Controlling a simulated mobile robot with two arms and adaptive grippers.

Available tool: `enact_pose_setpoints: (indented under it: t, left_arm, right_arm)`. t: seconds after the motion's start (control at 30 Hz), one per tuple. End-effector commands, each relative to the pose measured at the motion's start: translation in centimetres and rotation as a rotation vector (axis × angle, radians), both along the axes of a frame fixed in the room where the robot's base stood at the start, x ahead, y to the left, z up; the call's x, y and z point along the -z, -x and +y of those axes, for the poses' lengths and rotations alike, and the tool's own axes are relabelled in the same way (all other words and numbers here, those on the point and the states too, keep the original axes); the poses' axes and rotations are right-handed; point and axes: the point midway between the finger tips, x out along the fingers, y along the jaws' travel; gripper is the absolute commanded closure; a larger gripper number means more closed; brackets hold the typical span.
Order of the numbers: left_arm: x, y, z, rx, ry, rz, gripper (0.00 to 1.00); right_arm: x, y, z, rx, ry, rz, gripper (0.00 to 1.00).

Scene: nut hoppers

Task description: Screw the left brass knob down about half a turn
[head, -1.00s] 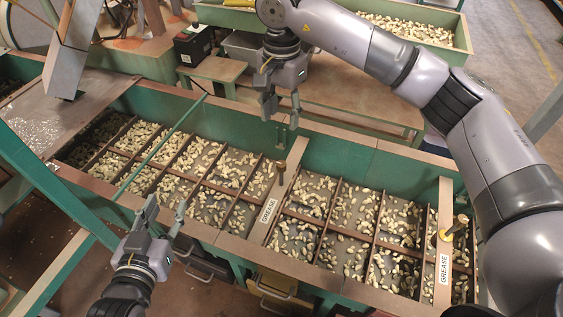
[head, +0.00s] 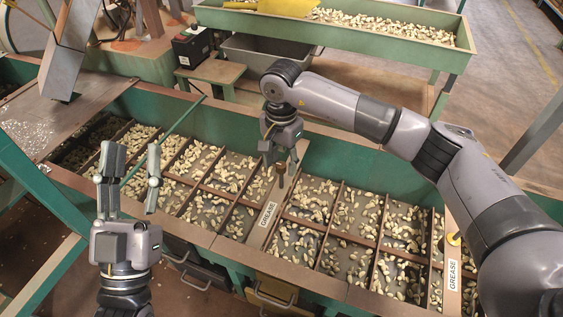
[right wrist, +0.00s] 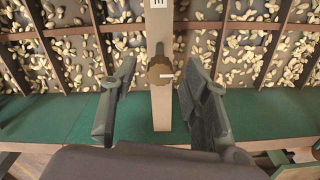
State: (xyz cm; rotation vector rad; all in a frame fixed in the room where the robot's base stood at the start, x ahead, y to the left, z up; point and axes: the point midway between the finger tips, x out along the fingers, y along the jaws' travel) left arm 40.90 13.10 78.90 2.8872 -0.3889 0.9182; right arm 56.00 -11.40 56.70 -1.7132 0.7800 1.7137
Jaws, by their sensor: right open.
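The left brass knob (head: 281,175) stands on a tan crossbar (head: 262,228) labelled GREASE, between two sets of hopper compartments. My right gripper (head: 280,161) is open just above it, pointing down. In the right wrist view the knob (right wrist: 160,70) shows from above as a dark brass disc, near the tip ends of the open fingers (right wrist: 158,84), with a gap on each side. I cannot tell how far down the fingers reach. My left gripper (head: 134,150) is open and empty, fingers up, over the hopper's front left.
The green hopper trough (head: 345,150) holds many nuts in divided compartments. A second GREASE crossbar (head: 451,280) with a yellowish fitting (head: 454,240) lies right, partly behind my right arm. A thin green rod (head: 172,132) crosses the left part. A green nut trough (head: 400,48) stands behind.

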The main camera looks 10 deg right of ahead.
Motion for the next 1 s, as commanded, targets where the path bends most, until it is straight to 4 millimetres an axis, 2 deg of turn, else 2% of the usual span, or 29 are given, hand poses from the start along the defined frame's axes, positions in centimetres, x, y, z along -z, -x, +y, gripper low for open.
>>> enact_pose_setpoints:
  t: [0.3,0.9,1.0]
  left_arm:
    - [-0.23,0.15,0.01,0.000,0.005,-0.013,0.60]
    - [-0.17,0.13,0.03,0.000,0.003,-0.012,0.60]
    - [-0.17,0.13,0.03,0.000,0.003,-0.012,0.60]
  right_arm:
    - [0.19,0.00,0.00,0.000,0.000,0.000,0.57]
    - [0.17,-0.01,-0.01,0.000,0.000,0.000,0.97]
    - [0.16,-0.01,-0.01,0.000,0.001,-0.001,1.00]
